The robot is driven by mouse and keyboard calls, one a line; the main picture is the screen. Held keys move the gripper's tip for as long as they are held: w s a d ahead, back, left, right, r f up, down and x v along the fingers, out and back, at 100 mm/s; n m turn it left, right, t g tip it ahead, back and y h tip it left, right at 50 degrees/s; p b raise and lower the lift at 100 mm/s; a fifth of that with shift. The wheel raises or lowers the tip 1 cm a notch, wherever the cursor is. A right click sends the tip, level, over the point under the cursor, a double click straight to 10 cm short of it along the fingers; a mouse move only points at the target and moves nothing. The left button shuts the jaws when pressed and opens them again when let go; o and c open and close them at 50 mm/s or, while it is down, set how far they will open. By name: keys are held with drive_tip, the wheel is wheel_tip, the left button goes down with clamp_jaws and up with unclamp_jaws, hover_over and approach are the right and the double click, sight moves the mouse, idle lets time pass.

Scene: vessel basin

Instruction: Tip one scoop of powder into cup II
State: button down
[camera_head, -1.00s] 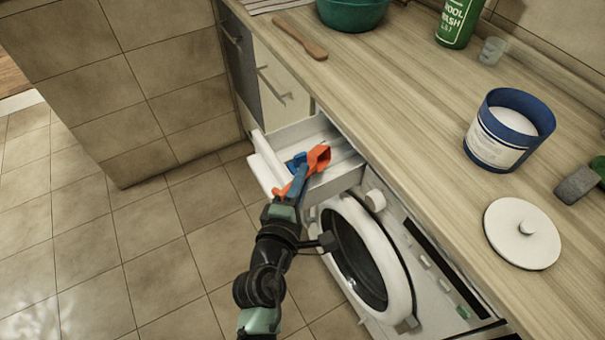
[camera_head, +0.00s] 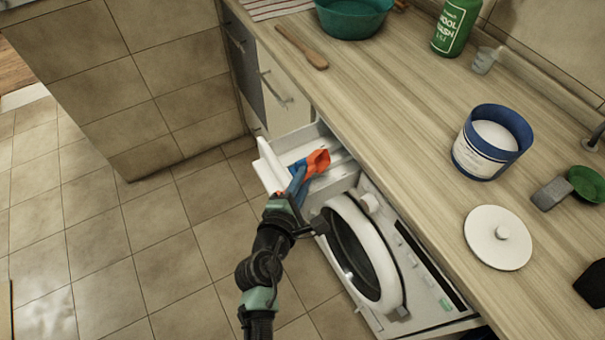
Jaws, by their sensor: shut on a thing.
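My gripper (camera_head: 300,182) is shut on an orange scoop (camera_head: 318,161) and holds it over the pulled-out white detergent drawer (camera_head: 268,166) of the washing machine. The scoop looks tilted, and its inside is hidden from this view. A blue part (camera_head: 298,165) shows in the drawer beside the scoop. The drawer has compartments, but their marks are too small to read, so I cannot tell which is cup II or which one the scoop is over. A blue tub (camera_head: 464,150) of white powder stands open on the counter.
The washing machine's round door (camera_head: 358,255) is below the drawer. On the counter (camera_head: 400,110) are a white lid (camera_head: 497,238), a grey-and-green brush-like item (camera_head: 551,193), a wooden spatula (camera_head: 302,47), a teal bowl (camera_head: 350,22), a green bottle (camera_head: 456,25) and a clear cup (camera_head: 485,61).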

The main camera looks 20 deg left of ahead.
drive_tip(key=shift+w+a+r+n+g+h+p, duration=0.1)
drive_tip(key=shift+r+n+g+h+p, duration=0.4)
drive_tip(key=shift+p, duration=1.2)
drive_tip(key=shift+a+r+n+g+p, duration=0.1)
drive_tip(key=shift+r+n+p, duration=0.7)
drive_tip(key=shift+p, duration=0.85)
drive_tip(key=r+n+h+p, duration=0.1)
drive_tip(key=n+p, duration=0.1)
drive_tip(key=p, duration=0.3)
drive_tip(key=shift+a+r+g, duration=0.1)
drive_tip(key=shift+r+g, duration=0.2)
drive_tip(key=shift+r, duration=0.1)
drive_tip(key=r+n+h+p, duration=0.1)
drive_tip(key=p, duration=0.1)
drive_tip(key=r+n+g+h+p, duration=0.1)
drive_tip(key=n+p, duration=0.1)
drive_tip(key=p, duration=0.1)
drive_tip(key=shift+w+a+r, duration=0.15)
drive_tip(key=shift+a+r, duration=0.05)
drive_tip(key=shift+a, duration=0.1)
drive_tip(key=shift+r+n+p, duration=0.1)
drive_tip(key=shift+n+p, duration=0.45)
drive_tip(key=shift+n, duration=0.05)
drive_tip(key=shift+h, duration=0.3)
